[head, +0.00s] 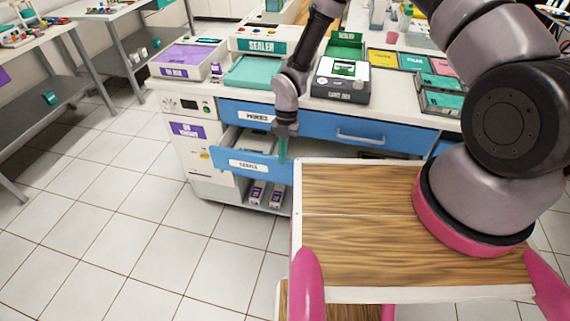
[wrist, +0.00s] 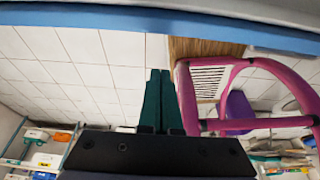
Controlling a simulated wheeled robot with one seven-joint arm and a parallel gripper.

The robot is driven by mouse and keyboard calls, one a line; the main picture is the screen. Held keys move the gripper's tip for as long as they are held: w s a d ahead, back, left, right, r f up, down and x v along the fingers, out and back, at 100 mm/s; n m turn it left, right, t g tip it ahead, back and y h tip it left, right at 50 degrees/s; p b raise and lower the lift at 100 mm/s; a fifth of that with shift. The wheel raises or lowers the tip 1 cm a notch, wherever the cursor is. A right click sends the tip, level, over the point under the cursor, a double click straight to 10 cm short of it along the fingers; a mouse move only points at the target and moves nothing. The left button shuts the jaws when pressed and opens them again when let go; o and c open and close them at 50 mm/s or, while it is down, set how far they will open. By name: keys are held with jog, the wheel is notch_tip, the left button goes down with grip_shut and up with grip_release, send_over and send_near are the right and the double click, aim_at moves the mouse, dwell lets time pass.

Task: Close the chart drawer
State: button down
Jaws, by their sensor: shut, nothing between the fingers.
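The chart drawer (head: 225,158) is the lower blue drawer in the bench, with a white label on its front. It stands pulled out, and its open inside shows behind the front panel. My gripper (head: 283,152) points down at the right part of this drawer in the head view. Its teal fingers are together and hold nothing. Whether they touch the drawer front, I cannot tell. In the wrist view the shut fingers (wrist: 158,78) point toward a blue edge (wrist: 120,18) across the top.
The upper blue drawer (head: 310,122) with a metal handle is shut. The bench top holds a sealer (head: 256,72), a dark device with a screen (head: 340,80) and coloured trays. Boxes (head: 257,192) lie on the shelf below. Tiled floor (head: 110,230) is clear at left.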

jog(key=v, duration=0.6)
jog(key=s+f+t+h, duration=0.2)
jog(key=s+f+h, duration=0.3)
jog(key=s, duration=0.3)
jog(key=t+y, duration=0.2)
jog(key=t, duration=1.2)
send_near(268, 160)
jog(key=x, duration=0.5)
jog(key=shift+s+a+f, duration=0.2)
jog(key=shift+f, duration=0.2)
jog(key=shift+w+d, duration=0.15)
jog(key=shift+w, duration=0.65)
